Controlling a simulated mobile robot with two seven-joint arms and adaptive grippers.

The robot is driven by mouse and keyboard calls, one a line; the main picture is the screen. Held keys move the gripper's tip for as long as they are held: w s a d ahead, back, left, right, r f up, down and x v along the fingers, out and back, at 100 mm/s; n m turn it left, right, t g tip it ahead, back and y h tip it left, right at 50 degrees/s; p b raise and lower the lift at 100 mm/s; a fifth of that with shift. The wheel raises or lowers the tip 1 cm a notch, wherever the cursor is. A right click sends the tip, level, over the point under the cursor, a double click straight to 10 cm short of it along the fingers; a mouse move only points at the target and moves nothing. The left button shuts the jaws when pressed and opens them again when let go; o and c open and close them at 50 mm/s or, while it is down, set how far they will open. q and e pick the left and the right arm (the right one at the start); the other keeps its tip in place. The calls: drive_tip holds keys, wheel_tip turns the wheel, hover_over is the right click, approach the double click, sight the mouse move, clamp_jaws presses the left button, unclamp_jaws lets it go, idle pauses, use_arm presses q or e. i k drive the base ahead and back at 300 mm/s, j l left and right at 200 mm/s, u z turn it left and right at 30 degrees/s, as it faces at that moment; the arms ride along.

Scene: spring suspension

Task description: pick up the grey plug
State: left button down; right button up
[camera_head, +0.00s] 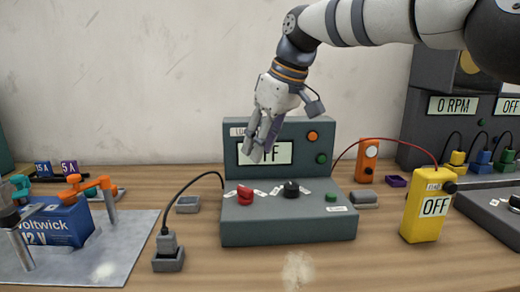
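The grey plug (167,243) stands upright on a small dark grey socket block (168,262) at the front left of the bench. A black cable rises from its top and arches right towards the grey console (290,228). My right gripper (258,153) hangs in front of the console's display, well above and to the right of the plug. Its fingers look apart, with nothing between them. My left gripper is not in view.
A blue battery (58,226) with an orange clamp (88,188) sits on a grey mat (100,268) at left. A yellow meter (428,206) stands at right. An orange device (367,160) stands behind. The wooden bench in front of the console is clear.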

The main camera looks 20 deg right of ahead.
sight(166, 239)
drive_tip(key=k, duration=1)
